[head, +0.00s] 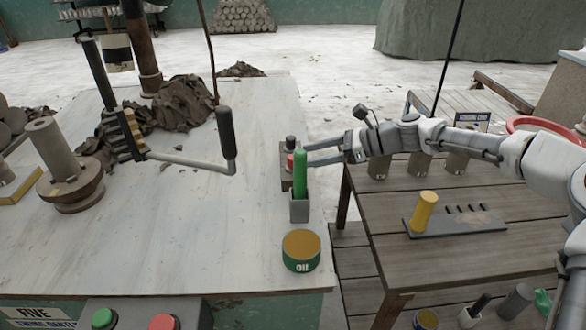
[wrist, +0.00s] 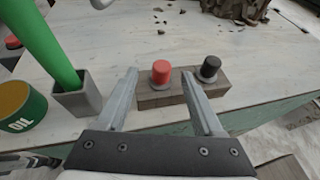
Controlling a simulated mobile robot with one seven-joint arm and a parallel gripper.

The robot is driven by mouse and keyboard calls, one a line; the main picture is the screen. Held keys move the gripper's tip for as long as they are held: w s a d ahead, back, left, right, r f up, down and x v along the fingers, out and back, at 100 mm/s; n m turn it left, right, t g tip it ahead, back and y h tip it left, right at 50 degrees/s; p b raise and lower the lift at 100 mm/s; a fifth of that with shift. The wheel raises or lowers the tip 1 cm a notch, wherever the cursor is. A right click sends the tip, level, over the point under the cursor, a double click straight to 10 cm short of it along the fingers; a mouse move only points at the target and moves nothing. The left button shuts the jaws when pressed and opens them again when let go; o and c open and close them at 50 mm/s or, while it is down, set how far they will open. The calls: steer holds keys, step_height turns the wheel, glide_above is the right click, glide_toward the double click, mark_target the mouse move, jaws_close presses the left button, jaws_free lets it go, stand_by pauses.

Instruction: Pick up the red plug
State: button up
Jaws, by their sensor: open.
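The red plug (wrist: 161,72) stands upright in a brown block (wrist: 172,98) on the pale table, beside a black plug (wrist: 210,67) in the same block. In the head view the red plug (head: 290,160) shows only in part behind the tall green rod (head: 300,173). My gripper (wrist: 160,76) is open and empty. In the wrist view the red plug appears between its two fingertips, a little beyond them. In the head view my gripper (head: 308,154) reaches in from the right, its fingers pointing left towards the block. I cannot tell whether a finger touches anything.
The green rod stands in a grey square holder (head: 299,208) close in front of the block. An oil tin (head: 301,252) sits nearer. A crank handle (head: 229,140) rises to the left. The pale table between is mostly clear. A wooden table (head: 460,232) stands right.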

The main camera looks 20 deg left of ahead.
steer(key=b+x, duration=0.2)
steer(key=x, duration=0.3)
steer(key=shift+w, duration=0.15)
jaws_close()
